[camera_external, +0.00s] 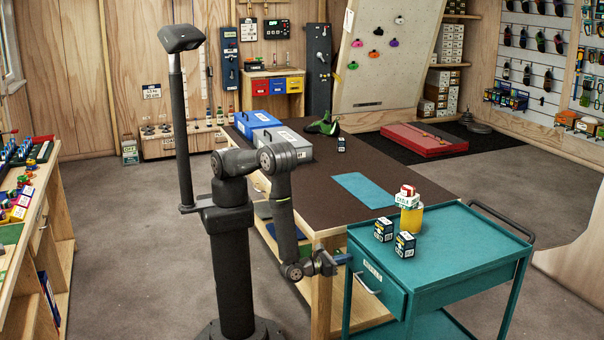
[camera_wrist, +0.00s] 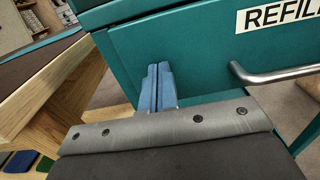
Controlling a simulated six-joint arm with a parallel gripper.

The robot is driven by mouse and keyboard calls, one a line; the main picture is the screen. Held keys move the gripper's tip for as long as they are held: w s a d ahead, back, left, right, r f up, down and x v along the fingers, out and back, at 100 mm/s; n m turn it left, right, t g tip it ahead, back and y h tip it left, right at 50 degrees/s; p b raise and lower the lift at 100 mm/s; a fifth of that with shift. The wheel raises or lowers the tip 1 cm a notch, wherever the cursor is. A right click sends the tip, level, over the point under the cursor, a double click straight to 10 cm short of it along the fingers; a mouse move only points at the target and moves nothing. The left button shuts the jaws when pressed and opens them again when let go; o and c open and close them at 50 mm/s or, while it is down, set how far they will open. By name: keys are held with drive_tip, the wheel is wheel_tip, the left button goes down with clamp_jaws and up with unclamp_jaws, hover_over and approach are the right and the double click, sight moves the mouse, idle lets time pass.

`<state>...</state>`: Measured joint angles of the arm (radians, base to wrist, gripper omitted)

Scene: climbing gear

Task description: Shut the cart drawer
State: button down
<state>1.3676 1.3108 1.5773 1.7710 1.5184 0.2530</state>
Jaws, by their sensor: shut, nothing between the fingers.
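The teal cart (camera_external: 460,256) stands at the right of the outside view, with its drawer (camera_external: 388,297) facing my arm. The drawer front carries a white label and a curved grey metal handle (camera_external: 368,285). In the wrist view, the drawer front (camera_wrist: 195,52) fills the upper middle, with the handle (camera_wrist: 275,75) at the right. My gripper (camera_external: 347,258) is shut and empty. Its blue fingertips (camera_wrist: 158,66) are at the drawer front, left of the handle, touching or very close. I cannot tell whether any gap is left behind the drawer front.
A yellow cup (camera_external: 411,218) with small boxes on it and dark cubes (camera_external: 404,245) stand on the cart top. The brown-topped wooden table (camera_external: 325,185) adjoins the cart, and its leg (camera_wrist: 55,85) is close on the left of the gripper.

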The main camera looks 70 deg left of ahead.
drive_tip(key=s, duration=1.4)
drive_tip(key=shift+w, duration=0.1)
drive_tip(key=w, duration=1.3)
drive_tip(key=shift+w, duration=0.25)
drive_tip(key=shift+s, duration=0.1)
drive_tip(key=s, duration=1.1)
drive_tip(key=shift+s, duration=0.15)
drive_tip(key=w, duration=1.1)
drive_tip(key=shift+w, duration=0.25)
idle(1.4)
idle(0.8)
